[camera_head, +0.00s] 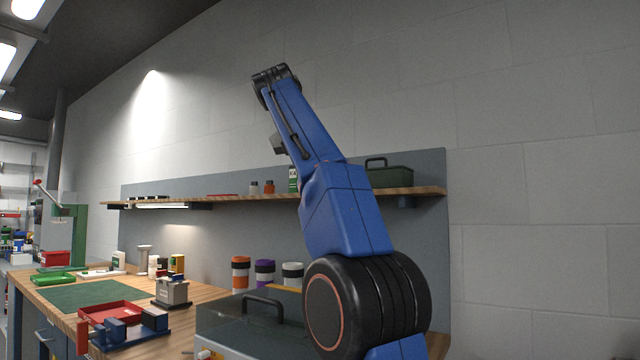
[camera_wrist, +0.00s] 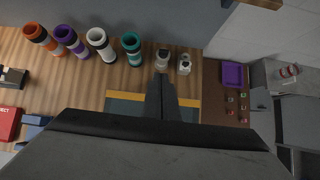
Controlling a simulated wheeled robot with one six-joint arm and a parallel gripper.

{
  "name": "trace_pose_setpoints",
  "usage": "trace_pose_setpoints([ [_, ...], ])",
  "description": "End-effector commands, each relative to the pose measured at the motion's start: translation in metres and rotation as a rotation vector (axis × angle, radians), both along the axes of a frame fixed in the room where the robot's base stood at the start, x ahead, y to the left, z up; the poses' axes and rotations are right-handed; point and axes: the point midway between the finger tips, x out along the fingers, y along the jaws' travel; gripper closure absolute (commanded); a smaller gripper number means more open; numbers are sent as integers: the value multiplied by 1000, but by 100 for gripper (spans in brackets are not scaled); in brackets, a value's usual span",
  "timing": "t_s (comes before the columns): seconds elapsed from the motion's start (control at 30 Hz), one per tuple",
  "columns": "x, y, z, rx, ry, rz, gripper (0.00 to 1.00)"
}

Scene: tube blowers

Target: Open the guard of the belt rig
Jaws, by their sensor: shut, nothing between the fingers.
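The belt rig (camera_head: 212,353) stands at the bottom middle of the head view, on the near side of the bench. Its smoky dark guard (camera_head: 235,324) looks lowered, with a black bar handle (camera_head: 262,302) on top. My arm hides the rig's right part. In the wrist view, a dark panel with a yellow edge (camera_wrist: 120,96), apparently part of the rig, lies beyond my gripper. My gripper (camera_wrist: 161,76) is shut and empty, pointing down over this panel. The handle does not show in the wrist view, and I cannot tell the gripper's height above the panel.
A red tray (camera_head: 108,314), blue vise (camera_head: 130,335) and grey block (camera_head: 172,292) are to the left. A shelf (camera_head: 230,198) runs along the wall above. A purple tray (camera_wrist: 232,75) lies right in the wrist view.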

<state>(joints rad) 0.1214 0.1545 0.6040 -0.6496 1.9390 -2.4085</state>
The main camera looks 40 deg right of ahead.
Motion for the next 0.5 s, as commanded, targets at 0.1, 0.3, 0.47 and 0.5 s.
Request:
trace_pose_setpoints([
  [0.1,-6,15,1,-1,0,4,100],
  [0.3,-16,43,0,0,0,4,100],
  [0.47,-23,62,0,0,1,4,100],
  [0.5,-24,65,0,0,1,3,100],
])
